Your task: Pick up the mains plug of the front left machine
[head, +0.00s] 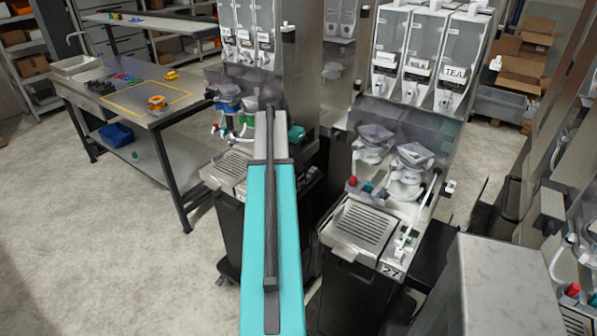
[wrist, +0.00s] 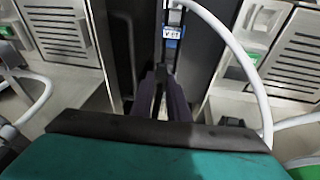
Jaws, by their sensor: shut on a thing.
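In the wrist view my gripper (wrist: 162,72) has its two dark fingers close together at the foot of a small tagged piece, the plug (wrist: 171,55). The fingers hide most of the plug. A blue and white tag (wrist: 172,32) with small print sits just above the fingertips. A white cable (wrist: 240,55) loops from the top over to the right and down. In the head view my arm reaches toward the left machine (head: 305,75), and it hides my gripper. The machine with the number plate 27 (head: 392,270) stands to its right.
A grey workbench (head: 180,130) with a yellow outline and tools stands at the left. Drip grilles (wrist: 58,32) flank the gripper in the wrist view. A grey box top (head: 510,275) and more machines crowd the right. Open floor (head: 100,250) lies at the left.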

